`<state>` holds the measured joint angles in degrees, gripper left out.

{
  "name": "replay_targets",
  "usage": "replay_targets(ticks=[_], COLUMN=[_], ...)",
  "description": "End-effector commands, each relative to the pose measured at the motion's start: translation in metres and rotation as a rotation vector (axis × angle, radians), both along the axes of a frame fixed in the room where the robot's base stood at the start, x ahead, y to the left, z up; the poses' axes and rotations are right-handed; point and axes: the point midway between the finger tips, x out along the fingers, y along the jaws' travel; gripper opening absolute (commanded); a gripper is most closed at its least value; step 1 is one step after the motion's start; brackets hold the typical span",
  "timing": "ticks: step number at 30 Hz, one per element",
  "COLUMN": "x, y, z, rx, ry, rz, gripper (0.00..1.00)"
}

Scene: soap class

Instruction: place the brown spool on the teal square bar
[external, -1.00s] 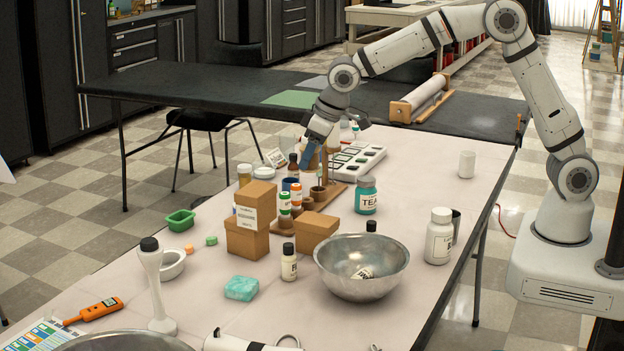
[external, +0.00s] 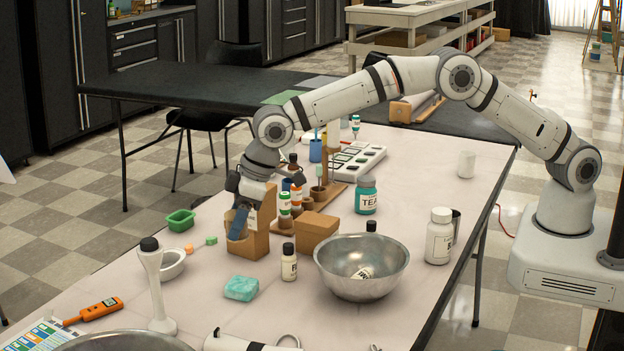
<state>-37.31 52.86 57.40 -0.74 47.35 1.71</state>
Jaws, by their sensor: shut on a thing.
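The teal square bar (external: 241,288) lies flat on the table, left of the small white bottle with a black cap. My gripper (external: 240,228) is above and behind the bar, pointing down, with blue fingers. It is shut on a tan-brown piece, seemingly the brown spool (external: 231,220), which is partly hidden by the fingers. The spool is held apart from the bar, in front of the left part of the cardboard boxes.
Cardboard boxes (external: 259,243) stand right beside my gripper. A small white bottle (external: 289,263) and a steel bowl (external: 362,268) are right of the bar.

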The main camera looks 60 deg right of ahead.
Motion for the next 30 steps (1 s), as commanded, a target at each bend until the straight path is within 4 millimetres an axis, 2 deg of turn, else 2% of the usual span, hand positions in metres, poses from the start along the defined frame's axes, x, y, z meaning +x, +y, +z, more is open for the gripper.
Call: replay_targets(ticks=[9, 17, 22, 30], x=[0.000, 0.000, 0.000, 0.000], y=[0.000, 0.000, 0.000, 0.000], z=[-0.054, -0.077, -0.101, -0.107], rx=[-0.001, 0.000, -0.001, 0.002], ry=[0.001, 0.000, 0.001, -0.002], rz=[0.000, -0.001, 0.000, 0.000], gripper=[0.20, 0.20, 0.20, 0.20])
